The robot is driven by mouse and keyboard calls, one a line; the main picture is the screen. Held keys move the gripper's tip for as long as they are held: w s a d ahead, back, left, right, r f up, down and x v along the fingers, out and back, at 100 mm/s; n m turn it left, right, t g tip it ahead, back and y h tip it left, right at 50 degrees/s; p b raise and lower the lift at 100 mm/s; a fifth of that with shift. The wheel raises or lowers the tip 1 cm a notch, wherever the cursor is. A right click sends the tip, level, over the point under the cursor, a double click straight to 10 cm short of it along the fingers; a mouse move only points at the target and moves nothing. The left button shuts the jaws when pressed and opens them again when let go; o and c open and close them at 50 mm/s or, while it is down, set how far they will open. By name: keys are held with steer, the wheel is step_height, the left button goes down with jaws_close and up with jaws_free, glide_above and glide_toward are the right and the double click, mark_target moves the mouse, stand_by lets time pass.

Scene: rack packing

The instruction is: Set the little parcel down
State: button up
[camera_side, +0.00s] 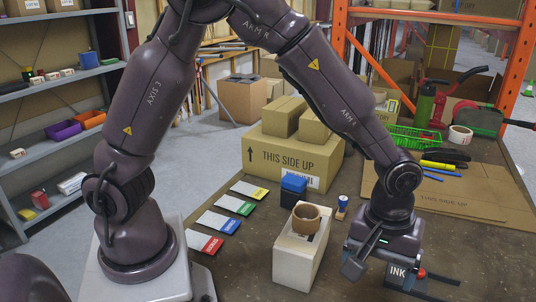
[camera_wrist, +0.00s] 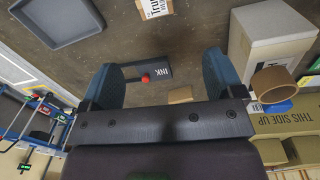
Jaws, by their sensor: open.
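My gripper (camera_side: 388,268) is at the right front of the table in the side view, pointing down. In the wrist view its two fingers (camera_wrist: 163,66) are wide apart with nothing clasped. A small tan cardboard piece (camera_wrist: 180,95) lies beyond the fingers, partly hidden by the gripper body. A small box with a white printed label (camera_wrist: 157,8) is cut off at the top of the wrist view. I cannot tell which of these is the little parcel; neither is clear in the side view.
The INK pad (camera_side: 398,271) with its red knob lies by my gripper. Left of it stands a white box (camera_side: 298,262) with a tape roll (camera_side: 306,218) on top. A large carton (camera_side: 290,160) stands behind. A grey tray (camera_wrist: 60,20) shows in the wrist view.

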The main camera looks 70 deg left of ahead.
steer(key=s+a+r+m+t, duration=0.1)
steer(key=s+a+r+m, duration=0.15)
steer(key=a+r, duration=0.35)
steer(key=s+a+r+m+t, duration=0.1)
steer(key=s+a+r+t, duration=0.15)
steer(key=r, duration=0.55)
steer(key=s+a+r+m+t, duration=0.1)
steer(key=s+a+r+m, duration=0.1)
steer(key=s, duration=0.3)
steer(key=s+a+r+m, duration=0.2)
steer(key=s+a, duration=0.3)
steer(key=s, duration=0.1)
steer(key=shift+a+t, duration=0.2)
steer(key=shift+t, duration=0.15)
